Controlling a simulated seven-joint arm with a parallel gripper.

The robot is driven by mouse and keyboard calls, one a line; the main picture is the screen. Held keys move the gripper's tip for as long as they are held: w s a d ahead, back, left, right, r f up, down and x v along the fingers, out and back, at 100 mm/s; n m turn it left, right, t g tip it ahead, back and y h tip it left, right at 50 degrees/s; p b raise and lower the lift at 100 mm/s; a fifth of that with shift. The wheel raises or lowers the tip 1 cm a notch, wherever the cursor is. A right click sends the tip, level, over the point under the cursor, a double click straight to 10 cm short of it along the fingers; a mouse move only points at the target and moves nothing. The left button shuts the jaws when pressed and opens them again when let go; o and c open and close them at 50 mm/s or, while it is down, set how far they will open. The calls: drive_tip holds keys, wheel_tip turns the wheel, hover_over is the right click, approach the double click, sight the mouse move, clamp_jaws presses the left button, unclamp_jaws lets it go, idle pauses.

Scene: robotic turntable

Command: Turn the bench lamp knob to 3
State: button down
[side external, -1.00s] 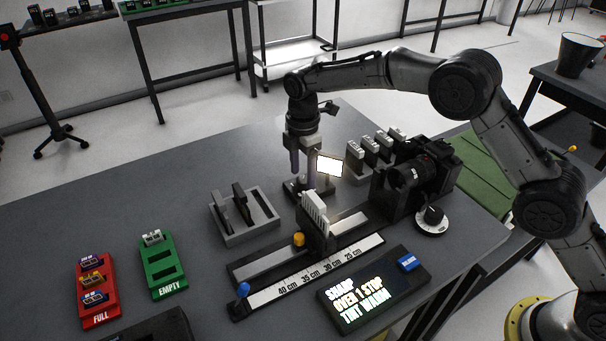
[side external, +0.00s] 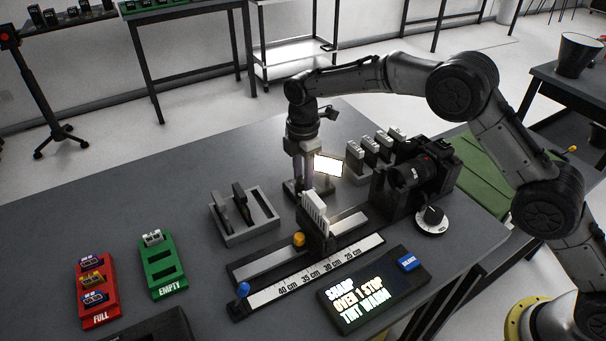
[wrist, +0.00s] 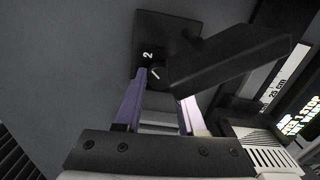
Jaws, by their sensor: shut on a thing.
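The bench lamp has a bright lit panel (side external: 328,166) at the back of the table, beside my gripper (side external: 304,184). In the wrist view its dark head (wrist: 230,58) reaches over from the right, above a dark base (wrist: 163,30). The lamp knob (wrist: 157,74) is small, round and dark with a pale pointer line; a white "2" shows beside it. My gripper (wrist: 163,88) points down with its fingers at either side of the knob and is shut on it. The fingers and the lamp head partly hide the knob; it cannot be made out in the side view.
A rail with a ruler (side external: 270,290) and white comb-like block (side external: 314,207) stands in front. A camera (side external: 415,175) and white dial (side external: 432,220) are to the right. The display (side external: 365,297) reads "SHARP, OVER 1 STOP, TINT WARM". A grey slotted rack (side external: 245,225) stands left.

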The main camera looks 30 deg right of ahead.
drive_tip(key=shift+m, duration=0.3)
drive_tip(key=m, duration=0.9)
drive_tip(key=shift+r+m, duration=0.1)
drive_tip(key=shift+m, duration=2.2)
drive_tip(key=c, duration=0.5)
unclamp_jaws()
wheel_tip(320, 180, up, 14)
